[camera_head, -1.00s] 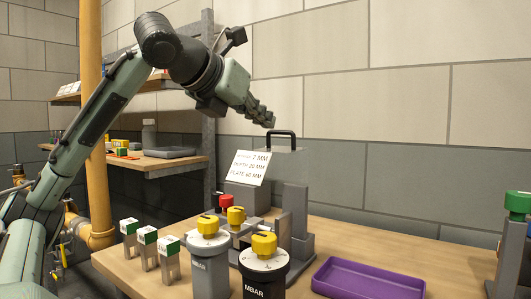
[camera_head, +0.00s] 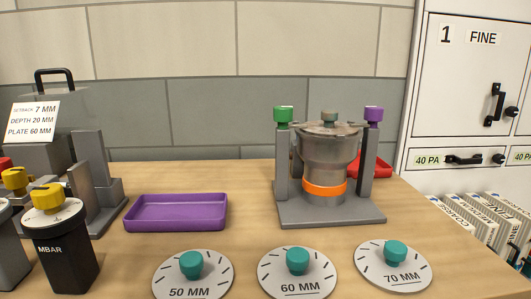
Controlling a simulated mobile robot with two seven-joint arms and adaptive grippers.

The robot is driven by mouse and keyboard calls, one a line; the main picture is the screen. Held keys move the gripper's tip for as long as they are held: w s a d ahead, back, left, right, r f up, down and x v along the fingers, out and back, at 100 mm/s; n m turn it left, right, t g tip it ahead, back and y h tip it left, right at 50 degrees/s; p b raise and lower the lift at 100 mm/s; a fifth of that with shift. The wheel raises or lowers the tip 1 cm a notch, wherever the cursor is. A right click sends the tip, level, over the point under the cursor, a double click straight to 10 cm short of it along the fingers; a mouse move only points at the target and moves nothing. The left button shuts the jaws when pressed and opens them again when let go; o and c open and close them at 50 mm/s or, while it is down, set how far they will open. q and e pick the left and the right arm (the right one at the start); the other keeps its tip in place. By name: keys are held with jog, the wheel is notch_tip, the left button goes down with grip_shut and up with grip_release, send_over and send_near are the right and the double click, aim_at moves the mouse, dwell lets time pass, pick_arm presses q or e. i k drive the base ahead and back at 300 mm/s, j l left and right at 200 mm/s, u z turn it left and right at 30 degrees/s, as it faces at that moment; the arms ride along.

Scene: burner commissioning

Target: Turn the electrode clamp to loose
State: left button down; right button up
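No part reads as the electrode clamp, so I cannot tell which one it is. At the left edge stands a grey fixture (camera_head: 97,172) with a red knob (camera_head: 5,163) and a yellow knob (camera_head: 15,179), both partly cut off or overlapped. A sign (camera_head: 33,120) on it reads 7 MM, depth 20 MM, plate 60 MM. On the right, a metal burner cup (camera_head: 328,152) with an orange band sits in a grey stand (camera_head: 345,213) with a green knob (camera_head: 284,115) and a purple knob (camera_head: 373,115). Neither of my grippers is in view.
A black MBAR post (camera_head: 66,255) with a yellow knob stands front left. An empty purple tray (camera_head: 176,212) lies mid-table. Plates marked 50 (camera_head: 168,280), 60 (camera_head: 277,282) and 70 MM (camera_head: 416,272) line the front. A white cabinet (camera_head: 466,90) stands right.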

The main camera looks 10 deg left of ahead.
aim_at(15, 179)
jog(key=k+l, duration=0.15)
jog(key=k, duration=0.3)
jog(key=k+l, duration=0.2)
jog(key=k, duration=0.25)
jog(key=k+l, duration=0.15)
jog(key=k, duration=0.35)
